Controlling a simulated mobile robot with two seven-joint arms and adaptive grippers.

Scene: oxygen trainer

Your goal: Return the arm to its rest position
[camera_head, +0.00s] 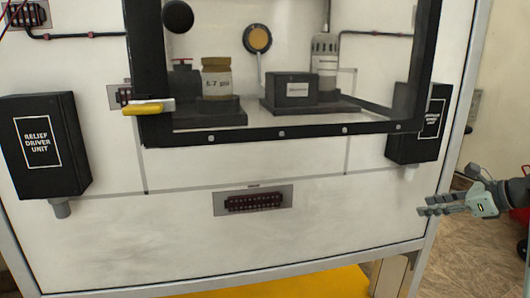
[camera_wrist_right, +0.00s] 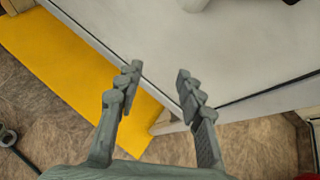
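My right gripper (camera_head: 428,206) comes in from the right edge of the head view, with its fingers pointing left at the lower right corner of the white panel (camera_head: 330,225). In the right wrist view the two fingers of this gripper (camera_wrist_right: 158,85) stand apart with nothing between them. It is open and empty. Whether its fingertips touch the panel frame cannot be told. My left gripper does not show in either view.
A black-framed window with a yellow handle (camera_head: 148,108) covers a shelf of parts. Black boxes, one marked relief driver unit (camera_head: 75,160), flank it. A connector strip (camera_head: 254,201) sits below. A yellow surface (camera_head: 320,284) lies under the panel.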

